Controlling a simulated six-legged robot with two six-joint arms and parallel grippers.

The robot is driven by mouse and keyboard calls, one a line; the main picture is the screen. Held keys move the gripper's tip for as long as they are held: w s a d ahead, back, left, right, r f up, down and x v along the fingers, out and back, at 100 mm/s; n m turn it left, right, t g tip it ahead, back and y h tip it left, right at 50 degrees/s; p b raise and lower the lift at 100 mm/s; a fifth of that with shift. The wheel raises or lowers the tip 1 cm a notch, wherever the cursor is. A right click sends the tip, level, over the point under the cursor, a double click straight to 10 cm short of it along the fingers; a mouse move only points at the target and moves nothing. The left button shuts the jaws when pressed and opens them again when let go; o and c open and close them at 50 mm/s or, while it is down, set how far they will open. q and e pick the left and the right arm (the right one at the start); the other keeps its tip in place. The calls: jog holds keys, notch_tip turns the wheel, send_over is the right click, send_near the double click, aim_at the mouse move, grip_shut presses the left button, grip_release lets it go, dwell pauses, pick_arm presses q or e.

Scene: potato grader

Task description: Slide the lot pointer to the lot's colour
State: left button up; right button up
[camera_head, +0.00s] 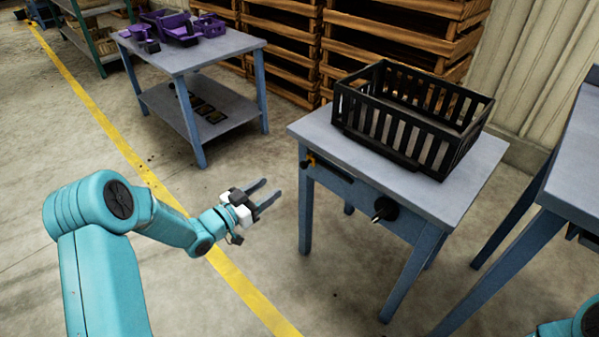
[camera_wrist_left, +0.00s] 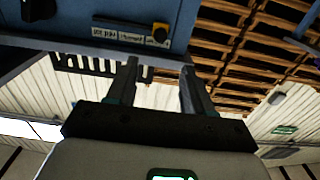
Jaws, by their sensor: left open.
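The lot pointer appears to be the small orange-yellow piece (camera_head: 309,161) at the left end of a dark slotted strip (camera_head: 338,171) on the front of the blue-grey table. In the left wrist view the orange piece (camera_wrist_left: 160,32) sits at the right end of the strip, beside pale labels (camera_wrist_left: 118,34) too small to read surely. My left gripper (camera_head: 272,188) is open and empty, to the left of the table, apart from the pointer and a little lower in the picture. Its fingers (camera_wrist_left: 158,68) also show in the left wrist view. My right gripper is out of view.
A black slatted crate (camera_head: 352,106) stands on the table top (camera_head: 310,128). A dark round knob (camera_head: 385,208) sticks out of the table's front, right of the strip. Another table (camera_head: 570,185) stands at right. A bench with purple parts (camera_head: 185,27) is behind left.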

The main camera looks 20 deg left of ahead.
aim_at(302, 166)
pick_arm(q)
jog(key=b+x, duration=0.2)
jog(key=x, duration=0.9)
jog(key=shift+w+d+f, duration=0.1)
jog(key=shift+f, duration=0.05)
jog(key=shift+w+d+b, duration=0.25)
jog(key=shift+w+b, duration=0.1)
jog(key=shift+w, duration=0.35)
grip_shut()
